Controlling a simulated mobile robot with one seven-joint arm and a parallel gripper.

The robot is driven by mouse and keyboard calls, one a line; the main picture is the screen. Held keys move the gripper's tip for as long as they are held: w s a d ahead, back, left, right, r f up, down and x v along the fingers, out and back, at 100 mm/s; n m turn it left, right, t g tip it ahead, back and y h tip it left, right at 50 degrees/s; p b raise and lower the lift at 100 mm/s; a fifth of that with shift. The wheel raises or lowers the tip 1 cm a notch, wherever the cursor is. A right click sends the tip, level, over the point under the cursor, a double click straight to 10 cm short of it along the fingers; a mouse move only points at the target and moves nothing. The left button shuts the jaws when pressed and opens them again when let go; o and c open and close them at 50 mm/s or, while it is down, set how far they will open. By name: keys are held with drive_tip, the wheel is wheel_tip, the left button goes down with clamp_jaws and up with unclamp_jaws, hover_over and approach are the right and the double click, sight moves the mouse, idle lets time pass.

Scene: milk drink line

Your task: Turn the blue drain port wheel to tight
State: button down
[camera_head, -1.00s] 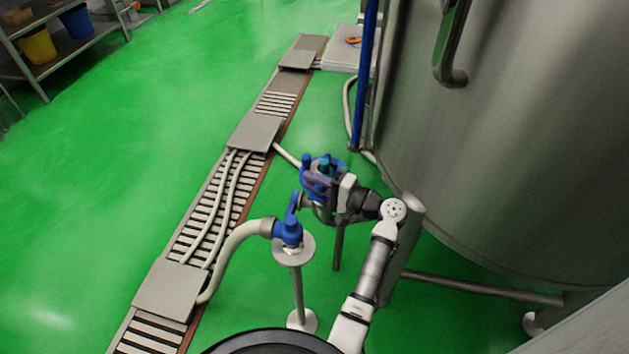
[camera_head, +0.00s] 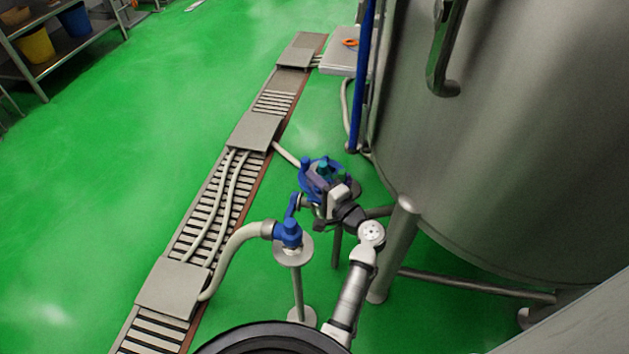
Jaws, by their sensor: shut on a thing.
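The blue drain port wheel (camera_head: 308,179) stands at the side of the big steel tank, near the middle of the head view. My gripper (camera_head: 321,185) is at the wheel and shut on it, reaching in from the lower right. The gripper body and wrist cover the wheel's right and lower parts. The fingertips are small and partly hidden, so the exact spot of the grip on the rim does not show.
A blue valve (camera_head: 288,232) on a pipe stand is close at the lower left of my gripper. The steel tank (camera_head: 520,150) fills the right side. A grated floor drain (camera_head: 208,222) with hoses runs along the left. Green floor (camera_head: 110,160) beyond it is open.

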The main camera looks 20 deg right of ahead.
drive_tip(key=c, duration=1.6)
unclamp_jaws()
drive_tip(key=shift+s, duration=0.1)
drive_tip(key=b+v, duration=0.1)
drive_tip(key=v, duration=1.2)
drive_tip(key=shift+s+d+b, duration=0.15)
drive_tip(key=shift+s+b, duration=0.1)
drive_tip(key=shift+b, duration=0.15)
